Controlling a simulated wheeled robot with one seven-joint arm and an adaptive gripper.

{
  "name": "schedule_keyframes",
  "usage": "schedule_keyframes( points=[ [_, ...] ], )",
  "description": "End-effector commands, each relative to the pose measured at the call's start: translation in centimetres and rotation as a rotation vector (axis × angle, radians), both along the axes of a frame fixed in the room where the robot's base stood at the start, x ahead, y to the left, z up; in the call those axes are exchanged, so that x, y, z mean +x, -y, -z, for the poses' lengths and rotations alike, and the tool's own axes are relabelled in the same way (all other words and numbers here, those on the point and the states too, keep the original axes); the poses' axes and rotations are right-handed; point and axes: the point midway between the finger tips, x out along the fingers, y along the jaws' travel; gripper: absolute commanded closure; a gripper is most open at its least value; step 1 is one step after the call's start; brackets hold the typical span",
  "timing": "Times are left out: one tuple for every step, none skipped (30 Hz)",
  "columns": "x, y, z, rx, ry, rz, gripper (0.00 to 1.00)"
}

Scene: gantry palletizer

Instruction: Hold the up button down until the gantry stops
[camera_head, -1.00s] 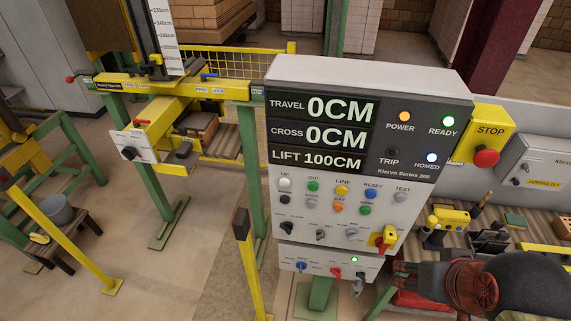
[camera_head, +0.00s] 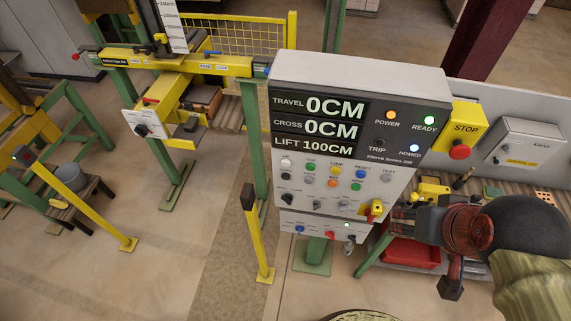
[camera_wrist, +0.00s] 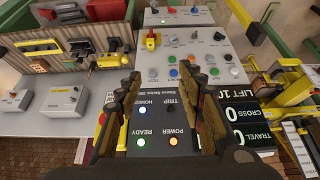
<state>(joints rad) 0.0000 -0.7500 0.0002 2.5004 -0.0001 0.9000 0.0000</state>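The up button is the small white button (camera_head: 286,163) at the left end of the top button row on the grey control panel (camera_head: 350,75). In the wrist view, where the panel appears upside down, it is the pale button (camera_wrist: 234,70) at the right. Nothing presses it. The displays read travel 0CM, cross 0CM and lift 100CM. My gripper (camera_wrist: 165,97) is open and empty, its two fingers apart in front of the panel and hiding part of its face. In the head view my arm reaches in from the right, near the panel's lower right corner.
Power, ready and homed lamps are lit; trip is dark. A red stop button (camera_head: 460,151) on a yellow box juts out at the panel's right. The yellow gantry beam (camera_head: 180,62) is behind at left. Floor at lower left is clear.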

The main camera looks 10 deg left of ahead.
Motion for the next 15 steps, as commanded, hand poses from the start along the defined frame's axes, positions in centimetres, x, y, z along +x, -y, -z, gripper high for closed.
schedule_keyframes(
  points=[
    [0.0, 0.0, -0.02, 0.0, 0.0, 0.0, 0.66],
    [0.01, 0.0, -0.03, 0.0, 0.0, 0.0, 0.68],
    [0.01, 0.0, -0.03, 0.0, 0.0, 0.0, 0.7],
    [0.01, 0.0, -0.03, 0.0, 0.0, 0.0, 0.72],
    [0.01, 0.0, -0.03, 0.0, 0.0, 0.0, 0.74],
    [0.01, 0.0, -0.03, 0.0, 0.001, 0.0, 0.76],
    [0.01, 0.0, -0.03, 0.0, 0.001, 0.0, 0.78],
    [0.01, 0.0, -0.03, 0.0, 0.001, 0.0, 0.79],
    [0.02, 0.0, -0.03, 0.0, 0.001, 0.0, 0.81],
    [0.02, 0.0, -0.03, 0.0, 0.001, 0.0, 0.83],
    [0.02, 0.0, -0.03, 0.0, 0.001, 0.0, 0.85],
    [0.02, 0.0, -0.03, 0.0, 0.001, 0.0, 0.87],
    [0.02, 0.0, -0.03, 0.0, 0.001, 0.0, 0.89],
    [0.02, 0.0, -0.03, 0.0, 0.001, 0.0, 0.91],
    [0.02, 0.0, -0.03, 0.0, 0.001, 0.0, 0.93]
  ],
)
